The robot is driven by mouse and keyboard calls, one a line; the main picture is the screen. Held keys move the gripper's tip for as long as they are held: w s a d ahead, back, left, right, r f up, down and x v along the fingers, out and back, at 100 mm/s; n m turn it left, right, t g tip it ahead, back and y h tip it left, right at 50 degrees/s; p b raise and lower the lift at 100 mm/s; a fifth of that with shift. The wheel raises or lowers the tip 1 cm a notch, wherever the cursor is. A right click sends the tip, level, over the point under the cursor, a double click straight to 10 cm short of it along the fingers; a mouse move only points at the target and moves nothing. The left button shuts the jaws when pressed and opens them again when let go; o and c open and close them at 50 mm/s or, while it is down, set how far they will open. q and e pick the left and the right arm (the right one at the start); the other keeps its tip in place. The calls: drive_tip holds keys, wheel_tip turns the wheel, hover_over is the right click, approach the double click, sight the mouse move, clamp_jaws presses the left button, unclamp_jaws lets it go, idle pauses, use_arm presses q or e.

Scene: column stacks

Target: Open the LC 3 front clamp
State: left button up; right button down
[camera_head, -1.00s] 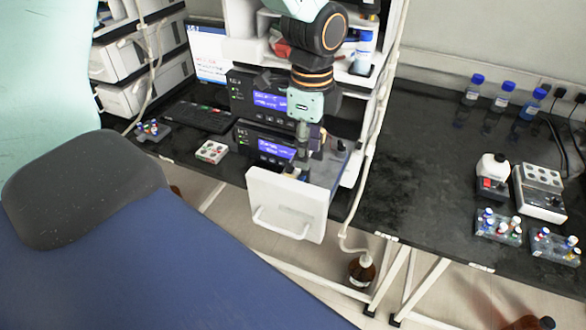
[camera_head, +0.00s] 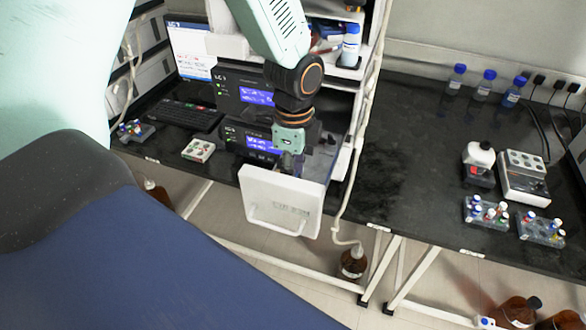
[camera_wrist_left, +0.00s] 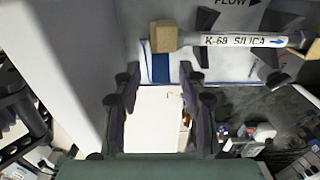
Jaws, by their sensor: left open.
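My left gripper (camera_head: 291,164) is over a pulled-out drawer with a white front (camera_head: 270,203) in the head view. In the left wrist view my left gripper (camera_wrist_left: 162,112) is open, its dark fingers apart with nothing between them. Ahead lies a column (camera_wrist_left: 245,41) labelled "K-69 SILICA" with an arrow pointing right and a tan end fitting (camera_wrist_left: 163,37) at its left. Dark clamp parts (camera_wrist_left: 205,24) stand beside the column. I cannot tell which is the front clamp or whether they are open. The LC 3 label is not readable. My right gripper is not in view.
Stacked instruments with lit screens (camera_head: 260,144) stand behind the drawer. A white tube (camera_head: 340,215) hangs to its right, down to a brown bottle (camera_head: 352,262). The black bench (camera_head: 415,160) is clear in the middle; vial racks (camera_head: 486,212) are at right.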

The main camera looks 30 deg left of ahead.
use_arm(q)
drive_tip(key=shift+w+d, duration=0.1)
drive_tip(key=shift+d, duration=0.05)
drive_tip(key=shift+c, duration=0.3)
drive_tip(key=shift+d, duration=0.2)
drive_tip(key=c, duration=0.3)
drive_tip(key=shift+a, duration=0.25)
drive_tip(key=c, duration=0.5)
clamp_jaws()
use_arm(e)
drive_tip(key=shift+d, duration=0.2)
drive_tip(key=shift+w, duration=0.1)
